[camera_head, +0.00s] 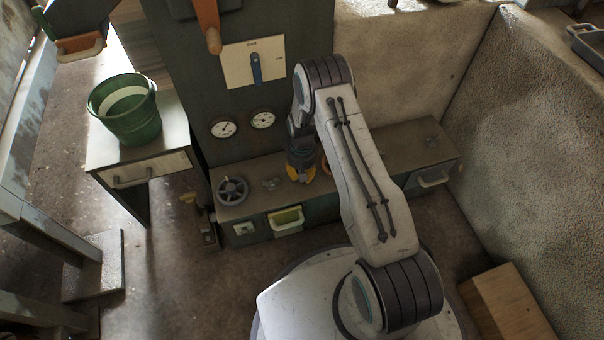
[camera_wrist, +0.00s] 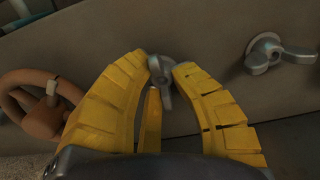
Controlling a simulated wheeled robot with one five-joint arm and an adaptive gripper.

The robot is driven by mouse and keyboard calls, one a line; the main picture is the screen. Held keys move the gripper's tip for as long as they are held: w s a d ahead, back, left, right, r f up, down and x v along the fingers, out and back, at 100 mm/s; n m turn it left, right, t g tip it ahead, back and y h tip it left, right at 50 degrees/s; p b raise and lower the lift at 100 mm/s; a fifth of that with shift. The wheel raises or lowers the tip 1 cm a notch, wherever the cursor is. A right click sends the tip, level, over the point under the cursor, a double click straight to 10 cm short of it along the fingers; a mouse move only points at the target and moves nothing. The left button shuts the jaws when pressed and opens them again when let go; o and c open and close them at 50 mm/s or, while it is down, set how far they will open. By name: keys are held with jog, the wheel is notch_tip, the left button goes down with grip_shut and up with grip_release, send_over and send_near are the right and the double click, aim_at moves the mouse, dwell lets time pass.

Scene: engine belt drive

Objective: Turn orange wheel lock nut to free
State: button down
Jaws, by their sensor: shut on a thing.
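My gripper (camera_head: 300,174) reaches down to the top of the low bench, its yellow fingers pointing at the surface. In the head view only a sliver of the orange wheel (camera_head: 325,165) shows beside my arm; the gripped nut is hidden there.
A second grey wing nut (camera_wrist: 276,52) stands apart at the right of the wrist view. A grey handwheel (camera_head: 232,190) sits on the left of the bench (camera_head: 390,150). Gauges (camera_head: 223,128) and a blue-handled lever (camera_head: 256,68) are on the upright panel behind. A green bucket (camera_head: 126,112) stands left.

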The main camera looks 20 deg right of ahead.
jog(key=shift+w+a+r, duration=0.1)
jog(key=shift+w+a, duration=0.1)
jog(key=shift+a, duration=0.05)
jog(key=c, duration=1.2)
grip_release()
jog(key=shift+o, duration=0.6)
jog(key=shift+s, duration=0.1)
notch_tip(320, 180, up, 12)
